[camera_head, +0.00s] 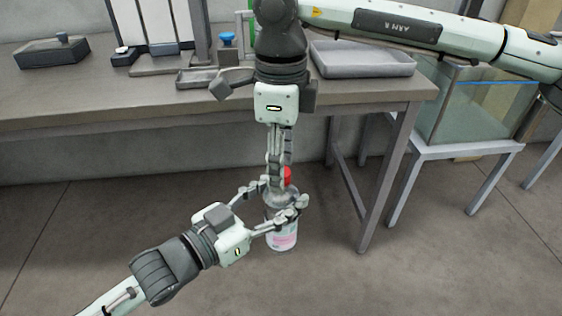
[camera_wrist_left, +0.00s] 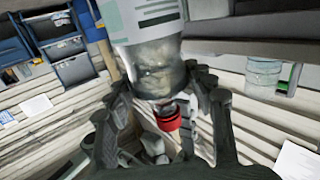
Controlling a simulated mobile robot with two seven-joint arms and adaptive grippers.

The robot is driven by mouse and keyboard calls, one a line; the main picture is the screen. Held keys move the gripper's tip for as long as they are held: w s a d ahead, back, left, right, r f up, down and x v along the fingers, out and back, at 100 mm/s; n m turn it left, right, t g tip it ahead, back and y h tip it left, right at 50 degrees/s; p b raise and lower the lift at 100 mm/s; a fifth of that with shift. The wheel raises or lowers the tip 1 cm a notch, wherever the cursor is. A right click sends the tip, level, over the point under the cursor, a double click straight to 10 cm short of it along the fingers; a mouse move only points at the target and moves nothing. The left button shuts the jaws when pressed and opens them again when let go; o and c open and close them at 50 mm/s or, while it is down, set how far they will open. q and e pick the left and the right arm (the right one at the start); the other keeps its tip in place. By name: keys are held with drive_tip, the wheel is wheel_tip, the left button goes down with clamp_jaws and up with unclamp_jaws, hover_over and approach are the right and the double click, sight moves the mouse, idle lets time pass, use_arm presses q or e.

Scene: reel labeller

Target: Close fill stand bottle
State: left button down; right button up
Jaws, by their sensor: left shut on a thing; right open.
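The bottle (camera_head: 283,232) is clear at the top, with a white and pink label and a red cap (camera_head: 287,176). My left gripper (camera_head: 284,192) is shut on the bottle's clear upper part and holds it in front of the floor area. In the left wrist view the bottle (camera_wrist_left: 155,68) lies between the fingers, and the red cap (camera_wrist_left: 168,117) shows at its end. My right gripper (camera_head: 279,170) comes down from above, open, with its fingertips at the cap. Whether they touch the cap is hard to tell. The fingers partly hide the cap and bottle neck.
A workbench (camera_head: 130,103) stands behind, with a grey tray (camera_head: 362,58), a dark box (camera_head: 52,51) and a blue-topped item (camera_head: 227,40). A glass tank (camera_head: 475,105) on a stand is at the right. The floor in front is clear.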

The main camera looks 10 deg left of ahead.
use_arm(q)
drive_tip(key=shift+r, duration=0.15)
use_arm(e)
wheel_tip(320, 180, up, 12)
drive_tip(key=shift+f, duration=0.1)
idle(0.6)
